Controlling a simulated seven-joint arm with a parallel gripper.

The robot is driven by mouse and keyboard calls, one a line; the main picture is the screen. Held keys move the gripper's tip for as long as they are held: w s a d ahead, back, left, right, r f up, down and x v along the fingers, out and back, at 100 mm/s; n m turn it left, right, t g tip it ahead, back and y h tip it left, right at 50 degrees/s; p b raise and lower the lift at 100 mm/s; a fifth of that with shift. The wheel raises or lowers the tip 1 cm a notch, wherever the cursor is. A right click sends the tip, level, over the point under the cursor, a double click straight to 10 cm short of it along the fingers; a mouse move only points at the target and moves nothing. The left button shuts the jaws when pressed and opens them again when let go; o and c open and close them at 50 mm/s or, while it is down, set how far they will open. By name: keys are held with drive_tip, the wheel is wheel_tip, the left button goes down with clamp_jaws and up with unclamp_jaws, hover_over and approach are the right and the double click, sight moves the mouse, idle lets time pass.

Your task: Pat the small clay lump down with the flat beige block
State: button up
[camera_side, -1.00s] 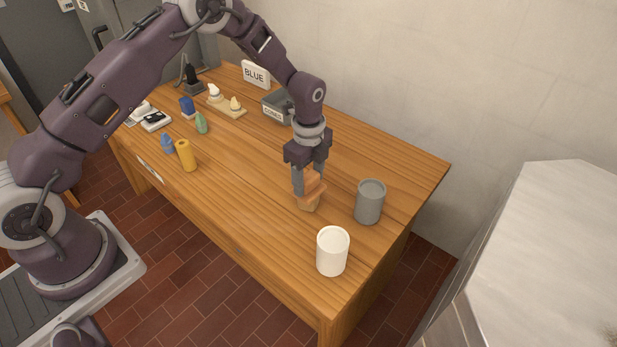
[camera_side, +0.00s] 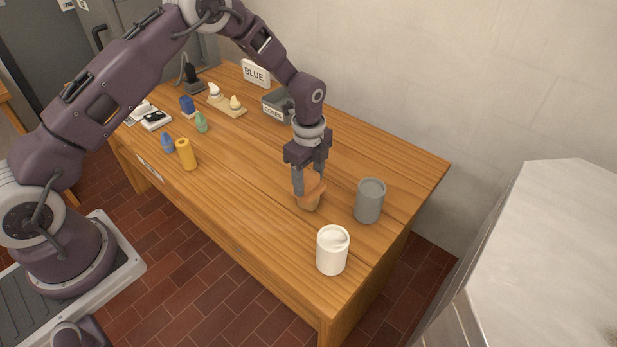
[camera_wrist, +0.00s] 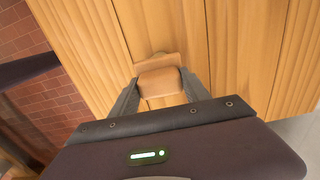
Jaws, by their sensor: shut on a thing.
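My gripper (camera_side: 309,192) points down over the right part of the table and is shut on a flat orange-beige block (camera_side: 317,187). The block looks tilted in the side view. In the wrist view the block (camera_wrist: 160,83) sits between the two fingers. A small tan lump (camera_side: 308,204), apparently the clay, shows low under the block by the fingertips, on the wooden table (camera_side: 250,170). The block and fingers hide much of it. They look close together, but I cannot tell whether they touch.
A grey cup (camera_side: 369,203) stands close to the right of my gripper, and a white cup (camera_side: 332,252) stands in front. A yellow cylinder (camera_side: 186,155) and small coloured pieces stand at the left. A grey box (camera_side: 274,107) is behind. The table between is clear.

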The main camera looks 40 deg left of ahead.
drive_tip(key=shift+f, duration=0.1)
drive_tip(key=shift+r, duration=1.8)
drive_tip(key=shift+f, duration=1.2)
drive_tip(key=shift+f, duration=0.3)
drive_tip(key=shift+f, duration=0.25)
drive_tip(key=shift+f, duration=0.3)
drive_tip(key=shift+r, duration=1.8)
